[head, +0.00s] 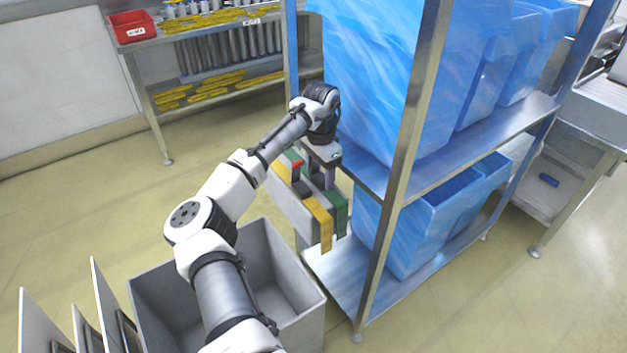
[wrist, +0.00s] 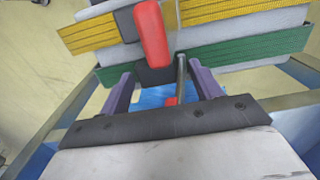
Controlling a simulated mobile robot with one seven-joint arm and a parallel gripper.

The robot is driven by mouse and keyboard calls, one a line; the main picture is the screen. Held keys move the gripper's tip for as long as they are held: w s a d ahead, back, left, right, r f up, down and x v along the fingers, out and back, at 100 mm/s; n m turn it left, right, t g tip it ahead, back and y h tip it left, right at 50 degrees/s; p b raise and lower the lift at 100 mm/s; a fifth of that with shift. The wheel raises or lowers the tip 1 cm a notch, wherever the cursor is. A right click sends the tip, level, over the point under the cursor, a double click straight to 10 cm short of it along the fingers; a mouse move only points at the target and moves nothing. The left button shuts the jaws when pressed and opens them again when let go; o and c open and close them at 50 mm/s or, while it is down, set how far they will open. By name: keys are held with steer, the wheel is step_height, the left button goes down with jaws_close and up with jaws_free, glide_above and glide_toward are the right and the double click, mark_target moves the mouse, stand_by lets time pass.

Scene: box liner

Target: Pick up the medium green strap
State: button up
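The green strap (head: 341,212) hangs over the side of a pale grey box-like holder (head: 289,212), beside a yellow strap (head: 320,226). In the wrist view the green strap (wrist: 255,48) runs across just beyond my gripper (wrist: 160,76), with a dark buckle (wrist: 158,74) on it. My gripper's two purple fingers are spread apart, one on each side of the buckle. A metal rod and a small red part (wrist: 171,101) show between them. I cannot tell whether the fingers touch the strap. The yellow strap (wrist: 92,34) has a red lever (wrist: 152,36).
A metal rack (head: 400,185) with blue-lined bins (head: 385,75) stands close to the right of my gripper. An open grey bin (head: 290,270) is below my arm. A back shelf holds a red tray (head: 132,27) and yellow items. Open floor lies to the left.

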steer(key=c, duration=1)
steer(key=shift+r, duration=0.15)
step_height(320, 180, up, 34)
steer(key=p, duration=1.8)
steer(key=shift+p, duration=0.4)
step_height(320, 180, up, 14)
steer(key=shift+f, duration=0.15)
stand_by(0.3)
